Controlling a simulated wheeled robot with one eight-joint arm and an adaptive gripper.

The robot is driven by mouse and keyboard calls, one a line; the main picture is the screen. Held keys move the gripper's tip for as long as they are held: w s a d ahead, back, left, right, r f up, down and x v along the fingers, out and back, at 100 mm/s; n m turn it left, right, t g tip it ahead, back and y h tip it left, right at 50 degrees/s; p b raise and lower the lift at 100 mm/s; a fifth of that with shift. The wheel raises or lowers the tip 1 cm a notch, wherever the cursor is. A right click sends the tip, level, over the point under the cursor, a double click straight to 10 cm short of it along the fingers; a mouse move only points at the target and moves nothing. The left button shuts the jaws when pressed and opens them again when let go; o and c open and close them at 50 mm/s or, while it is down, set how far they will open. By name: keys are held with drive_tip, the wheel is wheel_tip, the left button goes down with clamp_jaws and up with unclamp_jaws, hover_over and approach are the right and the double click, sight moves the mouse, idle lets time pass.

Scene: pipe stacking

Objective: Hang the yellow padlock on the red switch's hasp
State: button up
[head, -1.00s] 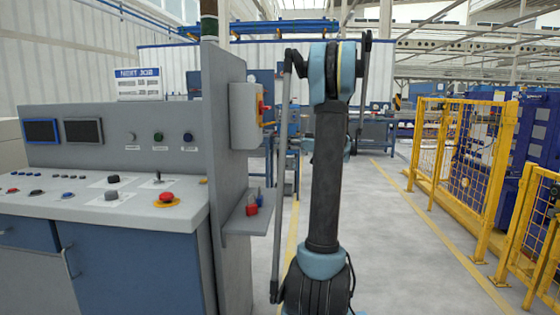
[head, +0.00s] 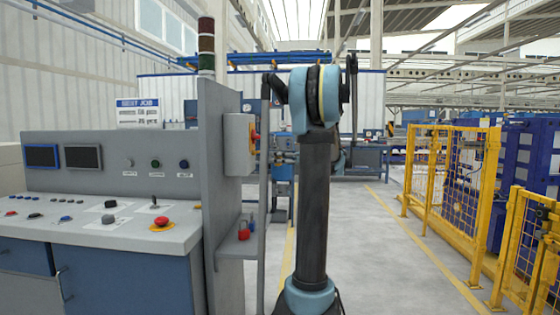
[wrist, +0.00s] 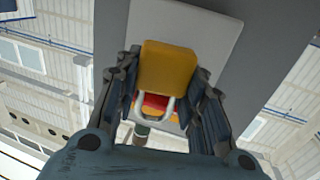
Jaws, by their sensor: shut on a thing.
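The yellow padlock (wrist: 168,66) is between the two fingers of my gripper (wrist: 168,98) in the wrist view. Its metal shackle (wrist: 170,107) points toward the bottom of that picture. The red switch (wrist: 155,100) shows behind the shackle, with an orange-yellow plate around it. The shackle overlaps the red part in the picture; I cannot tell whether it touches or passes through the hasp, which I cannot make out. In the head view the red switch (head: 254,136) is on the right side of a light grey box (head: 236,150). My arm hides the gripper and padlock there.
A small shelf (head: 238,251) below the box holds a red padlock (head: 243,232) and other small items. A grey upright panel (head: 217,200) joins the control console (head: 100,230) on the left. Yellow fencing (head: 448,190) stands on the right, with clear floor between.

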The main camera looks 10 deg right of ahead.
sight(252, 158)
drive_tip(key=shift+s+a+f+x, duration=0.1)
drive_tip(key=shift+s+x, duration=0.1)
drive_tip(key=shift+x, duration=0.9)
drive_tip(key=shift+s+a+f+x, duration=0.1)
drive_tip(key=shift+s+x, duration=0.1)
drive_tip(key=shift+x, duration=0.85)
drive_tip(key=shift+s+a+f+x, duration=0.1)
drive_tip(key=shift+s+a+x, duration=0.1)
drive_tip(key=shift+x, duration=0.9)
drive_tip(key=shift+w+a+f, duration=0.15)
drive_tip(key=shift+w+a, duration=0.05)
drive_tip(key=shift+a, duration=0.35)
drive_tip(key=shift+a+f, duration=0.1)
drive_tip(key=shift+a, duration=0.05)
